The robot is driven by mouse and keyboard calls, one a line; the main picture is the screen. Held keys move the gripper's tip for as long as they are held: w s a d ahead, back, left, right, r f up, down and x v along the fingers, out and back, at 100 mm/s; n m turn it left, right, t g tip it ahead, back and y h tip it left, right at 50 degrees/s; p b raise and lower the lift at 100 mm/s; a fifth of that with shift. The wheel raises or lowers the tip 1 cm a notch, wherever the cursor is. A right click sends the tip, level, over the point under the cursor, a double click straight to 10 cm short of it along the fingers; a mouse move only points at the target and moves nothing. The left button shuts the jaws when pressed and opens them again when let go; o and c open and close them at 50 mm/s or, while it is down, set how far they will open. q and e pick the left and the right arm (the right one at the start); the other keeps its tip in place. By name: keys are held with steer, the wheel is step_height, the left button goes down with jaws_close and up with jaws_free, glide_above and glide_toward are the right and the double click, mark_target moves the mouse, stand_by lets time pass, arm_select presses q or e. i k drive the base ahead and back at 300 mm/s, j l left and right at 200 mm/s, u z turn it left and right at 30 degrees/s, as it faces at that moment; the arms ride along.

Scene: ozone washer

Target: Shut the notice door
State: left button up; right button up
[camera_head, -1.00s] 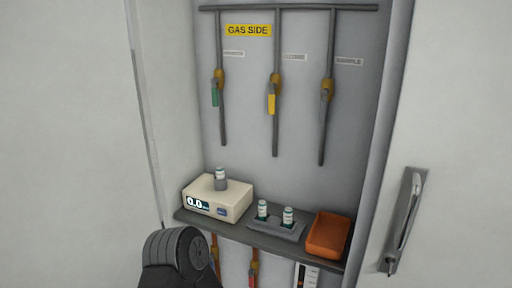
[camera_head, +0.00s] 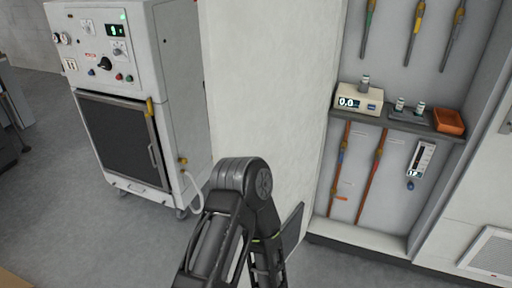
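I cannot pick out a door marked with a notice. A tall pale panel (camera_head: 265,70) stands left of the open recess; I cannot tell whether it is a door or a wall. A dark flat panel (camera_head: 293,226) at its foot is partly hidden behind my arm. One of my arms rises from the bottom centre and bends in front of the pale panel. Neither gripper's fingertips can be made out.
A white machine (camera_head: 140,100) with a dark front door (camera_head: 118,140) stands at the left. In the recess, a shelf (camera_head: 385,122) carries a meter (camera_head: 358,99), small vials and an orange tray (camera_head: 448,121). Grey floor (camera_head: 110,240) is clear at the lower left.

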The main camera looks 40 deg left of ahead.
mark_target(268, 67)
steer(key=j+z, duration=0.1)
steer(key=j, duration=0.35)
steer(key=k+j, duration=0.15)
steer(key=j, duration=0.3)
steer(key=k+j+z, duration=0.15)
steer(key=j, duration=0.3)
steer(key=j+z, duration=0.1)
steer(key=j, duration=0.35)
steer(key=k+j, duration=0.15)
steer(key=j, duration=0.25)
steer(key=k+j+z, duration=0.15)
steer(key=j, duration=0.75)
